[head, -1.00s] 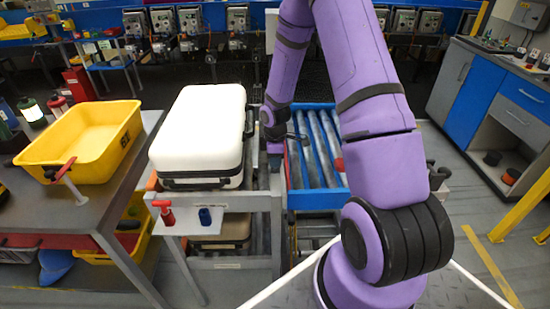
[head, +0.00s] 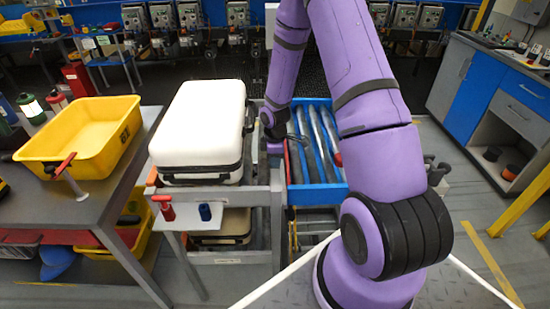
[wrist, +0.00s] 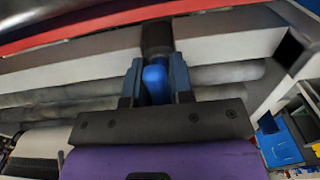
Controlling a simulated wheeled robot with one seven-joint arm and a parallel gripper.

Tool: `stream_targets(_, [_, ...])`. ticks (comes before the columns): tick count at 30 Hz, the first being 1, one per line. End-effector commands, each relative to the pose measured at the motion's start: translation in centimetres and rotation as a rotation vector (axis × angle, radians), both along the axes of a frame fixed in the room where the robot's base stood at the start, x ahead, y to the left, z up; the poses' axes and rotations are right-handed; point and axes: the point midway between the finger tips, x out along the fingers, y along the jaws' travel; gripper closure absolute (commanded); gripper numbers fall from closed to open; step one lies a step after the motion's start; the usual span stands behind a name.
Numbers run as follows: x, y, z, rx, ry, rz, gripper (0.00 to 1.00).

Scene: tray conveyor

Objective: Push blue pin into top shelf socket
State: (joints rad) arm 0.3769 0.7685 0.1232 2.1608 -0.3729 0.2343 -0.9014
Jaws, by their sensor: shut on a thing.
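In the wrist view, my gripper (wrist: 155,88) is shut on a blue pin (wrist: 154,77), with one dark finger on each side. A dark round collar (wrist: 157,37) on a pale rail is directly beyond the pin. The pin's far end is hidden there, so I cannot tell how deep it sits. In the head view, my wrist is beside the conveyor frame, right of the white case; the fingers and held pin are hidden. A short blue piece (head: 205,212) and a red pin (head: 167,208) are at the small white ledge on the frame's front.
A white case (head: 205,120) lies on the upper level, with a tan case (head: 222,227) below. A blue roller tray (head: 318,198) is right of my wrist. A yellow bin (head: 85,135) stands on the left bench. Grey rollers (wrist: 225,73) run close to my fingers.

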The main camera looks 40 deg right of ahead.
Motion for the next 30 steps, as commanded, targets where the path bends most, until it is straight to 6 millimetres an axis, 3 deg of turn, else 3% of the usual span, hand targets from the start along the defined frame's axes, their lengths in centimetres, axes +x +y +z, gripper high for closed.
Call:
stream_targets(2, [0.0,0.0,-0.2,0.001,0.001,0.0,1.0])
stream_targets(3, [0.0,0.0,-0.2,0.001,0.001,0.0,0.74])
stream_targets(6, [0.0,0.0,-0.2,0.0,0.0,0.0,0.51])
stream_targets(7, [0.0,0.0,-0.2,0.0,0.0,0.0,0.49])
stream_targets(19, [0.0,-0.1,0.7,0.0,-0.002,-0.002,0.49])
stream_targets(30, [0.1,-0.1,7.0,-0.001,-0.003,-0.001,0.49])
